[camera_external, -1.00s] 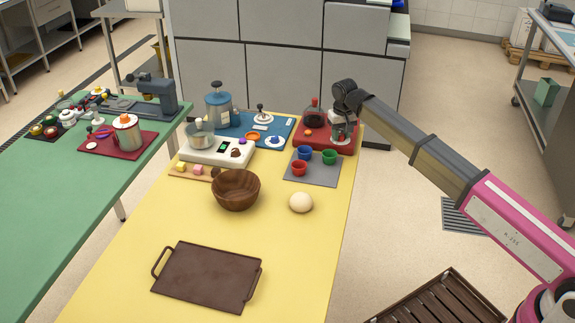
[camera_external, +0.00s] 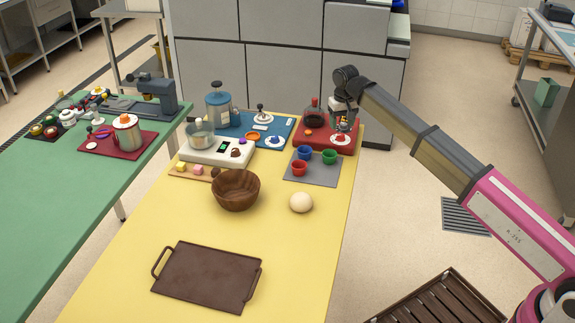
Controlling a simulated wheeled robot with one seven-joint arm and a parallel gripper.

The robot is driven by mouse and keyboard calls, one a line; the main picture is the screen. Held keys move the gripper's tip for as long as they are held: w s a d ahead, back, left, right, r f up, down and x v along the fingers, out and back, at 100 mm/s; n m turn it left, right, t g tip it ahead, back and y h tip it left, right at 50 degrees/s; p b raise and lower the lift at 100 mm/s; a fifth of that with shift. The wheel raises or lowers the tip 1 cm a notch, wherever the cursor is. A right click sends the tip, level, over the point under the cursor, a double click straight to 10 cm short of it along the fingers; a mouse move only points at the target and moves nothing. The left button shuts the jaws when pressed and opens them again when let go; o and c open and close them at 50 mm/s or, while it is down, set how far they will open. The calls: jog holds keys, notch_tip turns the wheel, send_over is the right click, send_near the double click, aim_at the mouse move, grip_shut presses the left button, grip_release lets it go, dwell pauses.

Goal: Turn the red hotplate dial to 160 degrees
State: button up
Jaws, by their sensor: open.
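The red hotplate (camera_external: 312,145) stands at the far right corner of the yellow table. A dark round item with a red top (camera_external: 314,118) is on its left part. The red hotplate dial (camera_external: 340,139) sits on a white disc at the right front of the hotplate. Its scale and setting are too small to read. My gripper (camera_external: 340,123) is open and points down just above the dial, seemingly apart from it. The fingertips are small and partly blend with the hotplate behind.
A grey mat with red, blue and green cups (camera_external: 329,157) lies in front of the hotplate. A blue board (camera_external: 285,126) with another dial (camera_external: 274,141) is to its left. A wooden bowl (camera_external: 236,190) and a pale ball (camera_external: 301,202) stand nearer. The table's right edge is close.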

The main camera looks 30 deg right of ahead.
aim_at(341, 135)
notch_tip(341, 135, up, 6)
jog(key=shift+f, duration=0.1)
dwell(0.4)
